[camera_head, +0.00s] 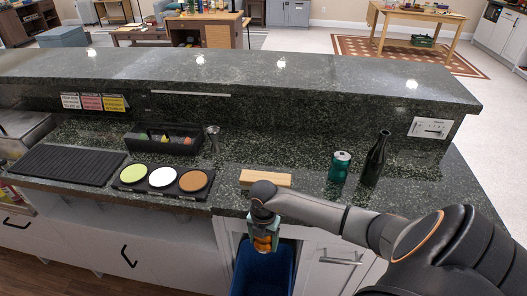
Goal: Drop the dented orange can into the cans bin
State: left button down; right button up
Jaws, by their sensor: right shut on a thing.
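The orange can (263,244) is held between the fingers of my right gripper (264,236), which points down in front of the counter's edge. The fingers and the small size hide the can's dents. A blue bin (262,277) stands in the cabinet opening below the counter, directly below the can in the picture. Its label and inside cannot be made out, and the gripper covers part of its top. My left gripper is out of view.
On the dark counter (230,184) stand a green can (339,166), a dark bottle (376,158), a wooden block (265,178), a tray of three coloured discs (129,188), a black caddy (165,148) and a metal jigger (213,135). A raised ledge (330,84) runs behind.

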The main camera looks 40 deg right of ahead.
jog(key=shift+f, duration=0.35)
jog(key=o, duration=1.3)
jog(key=shift+r, duration=0.15)
notch_tip(320, 180, up, 12)
jog(key=shift+r, duration=0.2)
